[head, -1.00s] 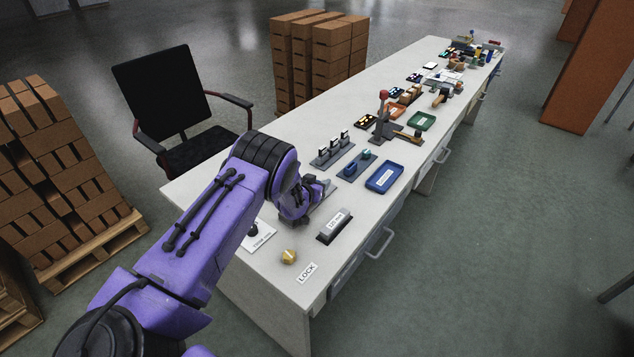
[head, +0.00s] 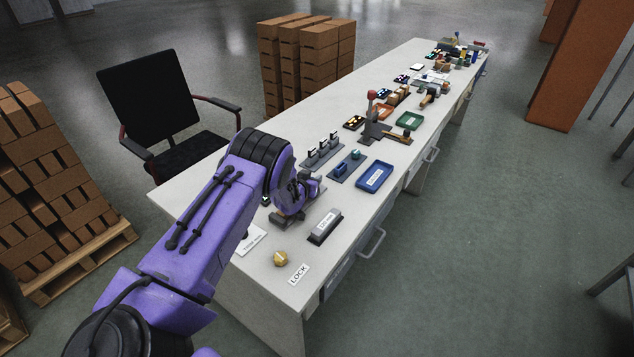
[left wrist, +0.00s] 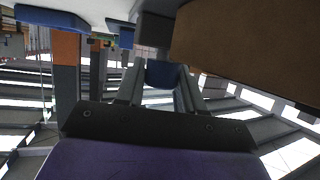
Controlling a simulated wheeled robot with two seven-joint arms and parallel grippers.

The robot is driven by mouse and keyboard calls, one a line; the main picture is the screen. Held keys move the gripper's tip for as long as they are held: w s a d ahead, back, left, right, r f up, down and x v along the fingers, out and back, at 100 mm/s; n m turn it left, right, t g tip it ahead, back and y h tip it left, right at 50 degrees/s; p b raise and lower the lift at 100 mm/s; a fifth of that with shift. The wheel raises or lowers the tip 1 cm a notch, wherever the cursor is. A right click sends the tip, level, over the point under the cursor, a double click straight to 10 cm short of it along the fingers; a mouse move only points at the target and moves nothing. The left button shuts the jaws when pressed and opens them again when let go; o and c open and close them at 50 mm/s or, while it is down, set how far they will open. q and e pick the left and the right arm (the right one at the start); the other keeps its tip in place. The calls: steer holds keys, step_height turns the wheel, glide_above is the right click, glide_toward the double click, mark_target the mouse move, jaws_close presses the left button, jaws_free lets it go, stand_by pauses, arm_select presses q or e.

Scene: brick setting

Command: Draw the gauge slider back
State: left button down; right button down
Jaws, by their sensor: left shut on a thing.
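My left gripper (head: 290,211) is low over the near part of the bench in the head view, with its wrist covering much of what is under it. A grey rail-like piece (head: 318,190), probably the gauge, shows beside and beneath it. In the left wrist view the two fingers (left wrist: 161,88) are shut on a dark blue piece (left wrist: 165,73), which I take to be the slider. The slider is hidden behind the gripper in the head view. My right gripper is in neither view.
A grey labelled block (head: 325,227), a brass knob (head: 281,258) and a LOCK label (head: 299,274) lie near the bench's front end. A blue tray (head: 375,177), a rack with upright pieces (head: 323,151) and a red-knobbed lever (head: 371,95) stand farther back.

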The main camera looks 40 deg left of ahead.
arm_select(q)
steer(key=c, duration=0.9)
jaws_free()
steer(key=shift+w+r, duration=0.1)
steer(key=shift+r, duration=0.05)
steer(key=shift+c, duration=0.2)
steer(key=shift+o, duration=0.8)
steer(key=shift+w+d, duration=0.1)
steer(key=shift+s, duration=0.4)
steer(key=b+v, duration=0.1)
steer(key=v, duration=0.8)
steer(key=shift+s+d+r, duration=0.15)
steer(key=shift+s+d, duration=0.05)
steer(key=shift+s, duration=0.15)
